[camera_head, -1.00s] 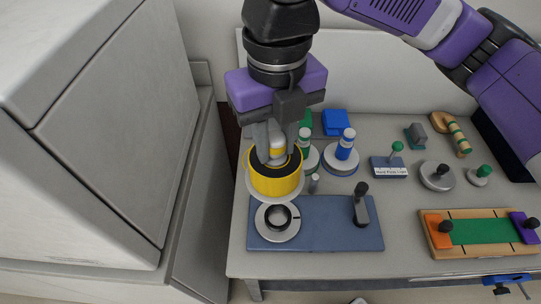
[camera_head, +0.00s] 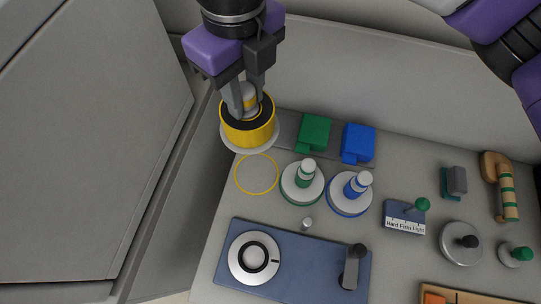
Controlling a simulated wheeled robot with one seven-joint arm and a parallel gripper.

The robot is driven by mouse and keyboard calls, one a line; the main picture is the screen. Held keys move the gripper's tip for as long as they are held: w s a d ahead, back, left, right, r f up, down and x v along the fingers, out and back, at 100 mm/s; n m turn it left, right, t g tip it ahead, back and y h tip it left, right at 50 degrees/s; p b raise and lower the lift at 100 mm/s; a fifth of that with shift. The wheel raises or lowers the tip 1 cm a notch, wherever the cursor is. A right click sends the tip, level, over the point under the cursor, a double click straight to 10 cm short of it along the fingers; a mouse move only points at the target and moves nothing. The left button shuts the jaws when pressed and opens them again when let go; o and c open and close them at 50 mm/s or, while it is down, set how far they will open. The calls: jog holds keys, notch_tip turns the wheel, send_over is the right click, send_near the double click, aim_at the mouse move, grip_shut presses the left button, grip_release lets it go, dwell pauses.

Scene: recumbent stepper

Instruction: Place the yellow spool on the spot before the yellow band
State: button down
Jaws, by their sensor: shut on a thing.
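The yellow spool (camera_head: 247,132) has a yellow drum, a dark top, a pale bottom flange and a central post. My gripper (camera_head: 248,103) is shut on that post from above and holds the spool upright, seemingly above the table's back left. A thin yellow ring outline (camera_head: 257,191) is on the table just in front of the spool, empty. No separate yellow band shows; the spool and gripper hide part of the back strip left of the green block (camera_head: 314,133).
Green (camera_head: 304,180) and blue (camera_head: 355,185) banded posts stand on pale discs right of the ring. A blue block (camera_head: 358,142) stands behind. A blue-grey plate (camera_head: 317,262) with a dial and lever lies in front. A large grey cabinet (camera_head: 80,150) is at left.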

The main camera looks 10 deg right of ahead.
aim_at(250, 126)
notch_tip(250, 126, down, 20)
jog(key=p, duration=0.1)
dwell(0.5)
jog(key=shift+f, duration=0.2)
jog(key=c, duration=1.1)
grip_release()
jog(key=shift+r, duration=0.1)
notch_tip(250, 126, up, 12)
jog(key=shift+s+r, duration=0.15)
